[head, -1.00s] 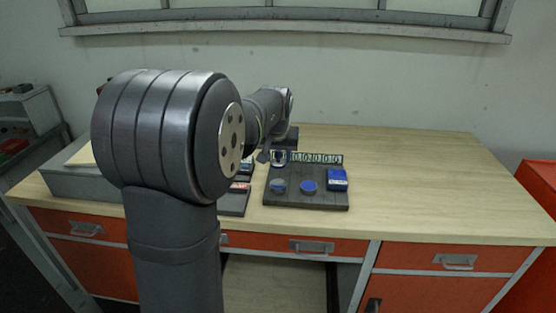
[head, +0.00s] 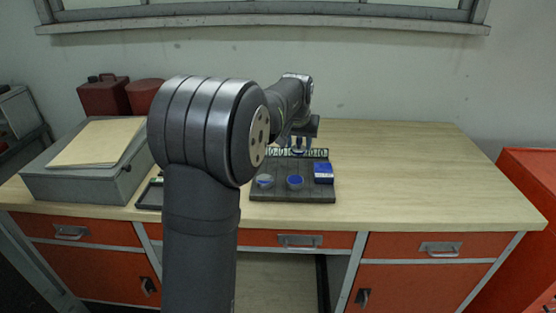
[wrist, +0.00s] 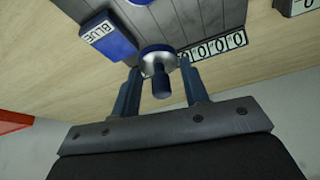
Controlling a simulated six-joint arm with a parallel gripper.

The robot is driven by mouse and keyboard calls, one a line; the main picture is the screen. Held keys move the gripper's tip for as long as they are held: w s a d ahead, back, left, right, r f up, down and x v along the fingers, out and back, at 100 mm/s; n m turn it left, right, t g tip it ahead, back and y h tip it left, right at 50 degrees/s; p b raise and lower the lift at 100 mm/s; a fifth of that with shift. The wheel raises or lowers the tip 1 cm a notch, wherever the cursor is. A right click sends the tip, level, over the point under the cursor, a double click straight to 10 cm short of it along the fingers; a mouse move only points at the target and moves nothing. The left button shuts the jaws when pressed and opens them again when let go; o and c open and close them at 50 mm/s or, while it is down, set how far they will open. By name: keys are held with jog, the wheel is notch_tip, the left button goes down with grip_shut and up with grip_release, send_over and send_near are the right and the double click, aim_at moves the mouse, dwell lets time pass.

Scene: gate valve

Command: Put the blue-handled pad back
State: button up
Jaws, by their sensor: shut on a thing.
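My gripper (head: 299,146) is over the back of the dark slatted board (head: 292,195), near its row of digit plates (head: 318,153). In the wrist view its two fingers (wrist: 160,78) stand either side of a pad with a grey metal disc and a blue handle (wrist: 161,84), and are shut on it. The handle points toward the wrist camera. A blue box marked BLUE (wrist: 108,38) sits on the board beside the held pad; it also shows in the head view (head: 323,173). The pad's underside is hidden.
Two round blue-topped pieces (head: 265,181) (head: 295,182) lie on the front of the board. A grey case with papers (head: 75,180) is at the left. A red cabinet (head: 525,220) stands right of the desk. The desktop right of the board (head: 420,180) is clear.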

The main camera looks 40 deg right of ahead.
send_over(279, 164)
jog(key=a, duration=0.1)
jog(key=f, duration=0.5)
jog(key=shift+s+a, duration=0.1)
jog(key=shift+s, duration=0.25)
jog(key=shift+f, duration=1.9)
jog(key=shift+f, duration=0.1)
jog(key=o, duration=0.9)
jog(key=v, duration=1.2)
